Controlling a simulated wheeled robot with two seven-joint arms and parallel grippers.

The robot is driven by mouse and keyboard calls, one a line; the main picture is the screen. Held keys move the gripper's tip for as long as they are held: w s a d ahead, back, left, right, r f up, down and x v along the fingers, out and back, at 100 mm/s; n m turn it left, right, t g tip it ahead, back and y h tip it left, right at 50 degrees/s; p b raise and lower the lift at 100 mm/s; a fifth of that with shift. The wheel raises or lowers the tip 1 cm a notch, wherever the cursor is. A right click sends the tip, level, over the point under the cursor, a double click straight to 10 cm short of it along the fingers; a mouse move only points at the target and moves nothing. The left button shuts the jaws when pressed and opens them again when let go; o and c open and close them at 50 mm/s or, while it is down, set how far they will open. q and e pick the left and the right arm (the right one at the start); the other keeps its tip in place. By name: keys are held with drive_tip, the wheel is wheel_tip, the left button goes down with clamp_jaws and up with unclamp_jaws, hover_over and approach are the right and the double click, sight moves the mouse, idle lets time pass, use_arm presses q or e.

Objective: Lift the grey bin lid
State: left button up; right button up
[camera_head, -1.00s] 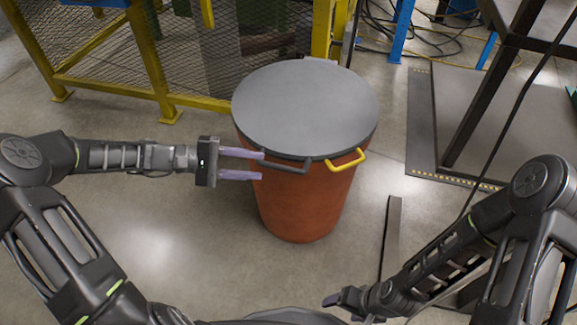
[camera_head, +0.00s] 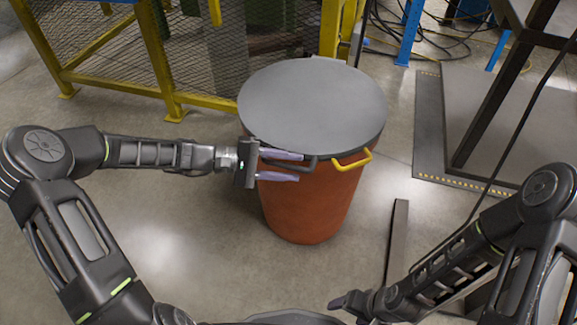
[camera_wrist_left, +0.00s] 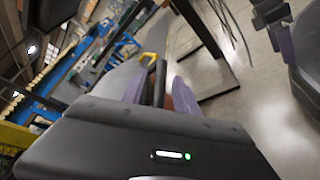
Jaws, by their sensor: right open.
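The grey bin lid (camera_head: 312,105) is a round, flat disc lying on top of an orange-red bin (camera_head: 312,210). A dark grey handle (camera_head: 309,164) and a yellow handle (camera_head: 352,162) stick out at its near rim. My left gripper (camera_head: 300,167) is at the near left of the lid, with its pale purple fingers apart around the dark handle. The left wrist view shows the dark handle (camera_wrist_left: 160,82) between the two fingers, with gaps at its sides. My right gripper (camera_head: 343,302) is low in front of the bin, away from it, open and partly hidden by its own arm.
A yellow-framed mesh fence (camera_head: 110,85) stands behind and left of the bin. A dark metal bar (camera_head: 397,240) lies on the floor to the right. A dark-framed stand (camera_head: 490,105) is at the right. The floor left of the bin is clear.

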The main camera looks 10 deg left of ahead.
use_arm(q)
drive_tip(key=shift+c, duration=0.4)
clamp_jaws()
idle(0.9)
